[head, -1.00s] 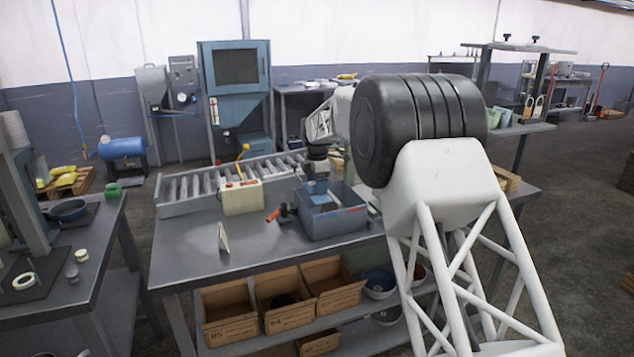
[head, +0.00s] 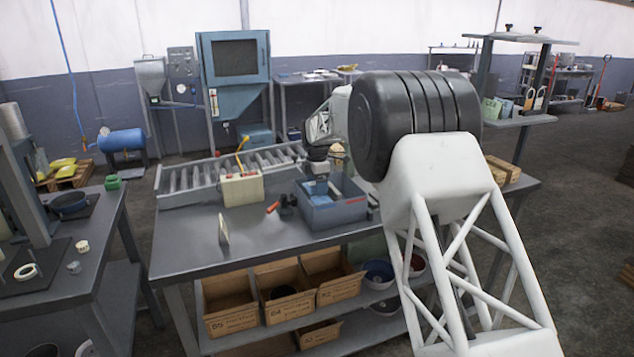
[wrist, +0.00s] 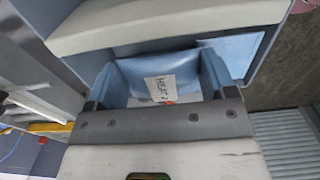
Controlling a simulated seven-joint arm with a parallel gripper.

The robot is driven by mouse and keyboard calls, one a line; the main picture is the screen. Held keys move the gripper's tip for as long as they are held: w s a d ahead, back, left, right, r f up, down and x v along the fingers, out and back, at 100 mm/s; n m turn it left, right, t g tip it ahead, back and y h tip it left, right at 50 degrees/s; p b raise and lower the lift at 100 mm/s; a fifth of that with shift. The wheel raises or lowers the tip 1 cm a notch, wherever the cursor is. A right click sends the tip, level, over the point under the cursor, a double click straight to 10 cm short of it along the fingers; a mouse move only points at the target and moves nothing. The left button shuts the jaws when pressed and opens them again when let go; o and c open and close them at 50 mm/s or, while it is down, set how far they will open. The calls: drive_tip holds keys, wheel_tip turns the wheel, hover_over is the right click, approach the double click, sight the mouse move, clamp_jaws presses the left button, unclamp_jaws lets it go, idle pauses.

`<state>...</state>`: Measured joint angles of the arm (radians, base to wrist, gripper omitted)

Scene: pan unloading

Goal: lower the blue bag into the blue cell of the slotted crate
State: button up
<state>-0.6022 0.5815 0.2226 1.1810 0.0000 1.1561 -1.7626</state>
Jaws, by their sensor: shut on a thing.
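The blue bag (wrist: 183,66) shows in the wrist view with a white handwritten label. My gripper (wrist: 160,82) is shut on it, with a blue-grey finger on each side. The slotted crate (head: 338,215) is blue-grey and stands on the middle table in the head view. My gripper also shows there (head: 317,187), over the left part of the crate's opening. In the wrist view a pale crate edge (wrist: 165,25) crosses above the bag, and a light blue panel shows to its right. The bag's lower end is hidden, so I cannot tell how deep it hangs.
A roller conveyor (head: 228,172) runs behind the crate. A cream box (head: 242,190) with a yellow part stands left of it. A red-handled tool (head: 273,208) lies close to the crate's left side. The table's front left (head: 195,255) is mostly bare, apart from a small upright card (head: 223,230).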

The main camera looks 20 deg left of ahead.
drive_tip(key=shift+f, duration=1.95)
drive_tip(key=shift+f, duration=2.5)
idle(2.5)
drive_tip(key=o, duration=0.9)
drive_tip(key=shift+r, duration=0.15)
drive_tip(key=shift+r, duration=3.75)
